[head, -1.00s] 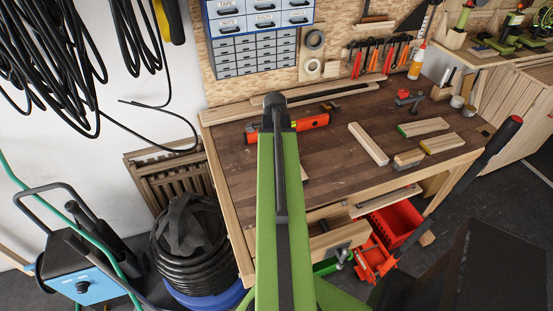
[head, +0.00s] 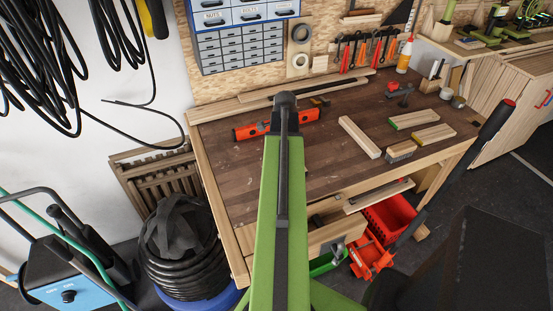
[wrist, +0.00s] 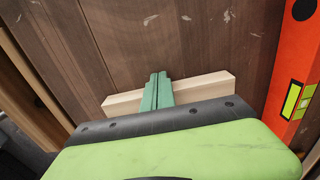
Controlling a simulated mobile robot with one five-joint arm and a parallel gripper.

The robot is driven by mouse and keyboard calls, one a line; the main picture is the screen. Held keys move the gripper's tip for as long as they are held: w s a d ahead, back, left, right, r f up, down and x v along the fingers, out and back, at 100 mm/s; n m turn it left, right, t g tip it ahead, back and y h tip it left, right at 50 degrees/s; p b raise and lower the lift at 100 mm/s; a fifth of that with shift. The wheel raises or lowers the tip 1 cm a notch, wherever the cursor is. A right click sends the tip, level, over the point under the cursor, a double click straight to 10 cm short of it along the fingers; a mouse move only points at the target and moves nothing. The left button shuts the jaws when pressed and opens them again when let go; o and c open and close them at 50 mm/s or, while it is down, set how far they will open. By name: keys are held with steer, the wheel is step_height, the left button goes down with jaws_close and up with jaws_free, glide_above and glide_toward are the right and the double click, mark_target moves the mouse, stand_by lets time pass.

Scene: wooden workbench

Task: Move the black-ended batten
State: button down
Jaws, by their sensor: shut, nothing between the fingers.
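My gripper (wrist: 159,77) shows in the wrist view with its green fingers shut and empty. The fingers overlap a pale wooden batten (wrist: 206,87) that lies crosswise on the brown bench top; whether they touch it I cannot tell. Both visible ends of this batten look plain, and its middle is hidden.
An orange level (head: 250,131) lies on the bench behind my arm; it also shows at right in the wrist view (wrist: 293,60). The bench top (head: 232,170) is clear at left.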

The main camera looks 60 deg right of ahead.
mark_target(326, 149)
steer(key=s+d, duration=0.3)
steer(key=d, duration=0.2)
steer(key=s+d, duration=0.4)
steer(key=d, duration=0.1)
steer(key=s+d, duration=0.4)
steer(key=d, duration=0.1)
steer(key=shift+d, duration=0.1)
steer(key=a, duration=0.1)
steer(key=w+a, duration=0.1)
steer(key=w+a+r+p, duration=0.1)
steer(key=shift+w+a, duration=0.25)
steer(key=shift+a, duration=0.1)
step_height(326, 149, up, 9)
steer(key=p, duration=0.9)
steer(key=shift+s+d, duration=0.2)
steer(key=shift+d, duration=0.05)
